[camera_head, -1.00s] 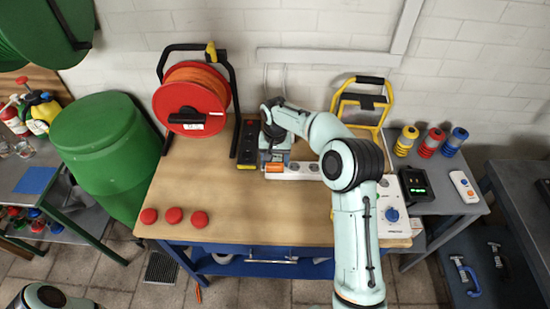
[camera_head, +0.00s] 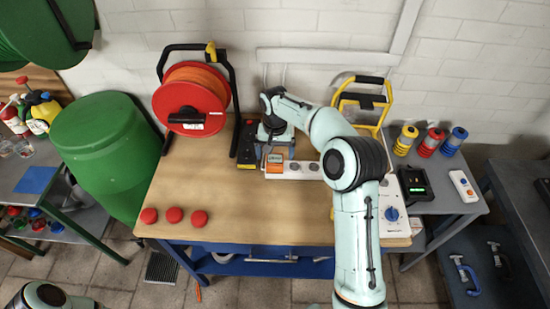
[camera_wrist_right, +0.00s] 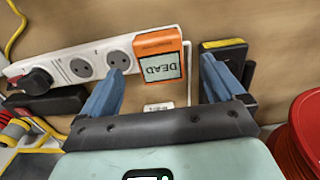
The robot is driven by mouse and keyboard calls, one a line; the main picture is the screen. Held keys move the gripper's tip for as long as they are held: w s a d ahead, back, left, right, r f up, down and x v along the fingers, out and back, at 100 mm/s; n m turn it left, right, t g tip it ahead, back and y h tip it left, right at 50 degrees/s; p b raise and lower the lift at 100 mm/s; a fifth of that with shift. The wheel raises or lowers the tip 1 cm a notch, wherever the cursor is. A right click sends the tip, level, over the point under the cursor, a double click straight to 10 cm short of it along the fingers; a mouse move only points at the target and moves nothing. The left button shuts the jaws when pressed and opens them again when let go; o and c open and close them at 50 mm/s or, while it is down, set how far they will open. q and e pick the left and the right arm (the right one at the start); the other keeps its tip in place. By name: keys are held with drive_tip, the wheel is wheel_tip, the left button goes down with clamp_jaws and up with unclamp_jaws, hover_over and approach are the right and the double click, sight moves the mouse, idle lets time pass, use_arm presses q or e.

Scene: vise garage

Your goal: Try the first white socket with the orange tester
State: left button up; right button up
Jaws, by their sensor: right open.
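The orange tester (camera_head: 275,160) sits at the left end of the white socket strip (camera_head: 307,166). In the right wrist view the tester (camera_wrist_right: 160,58) stands on the end socket of the white strip (camera_wrist_right: 97,48), and its screen shows DEAD, upside down. My right gripper (camera_wrist_right: 163,78) is open, with its blue fingers on either side of the tester and apart from it. In the head view the right gripper (camera_head: 275,138) is just behind and above the tester. Two free sockets and a black plug (camera_wrist_right: 38,80) show along the strip. My left gripper is out of view.
A black strip (camera_head: 247,152) and the red cable reel (camera_head: 190,100) stand left of the white strip. A yellow-framed stand (camera_head: 362,102) is behind my right arm. Three red caps (camera_head: 174,215) lie at the bench's front left. The middle of the bench is clear.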

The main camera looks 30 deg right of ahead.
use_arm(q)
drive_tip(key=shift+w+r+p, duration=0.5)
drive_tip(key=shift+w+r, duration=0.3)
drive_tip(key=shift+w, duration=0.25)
use_arm(e)
wheel_tip(320, 180, up, 9)
drive_tip(key=shift+r, duration=0.2)
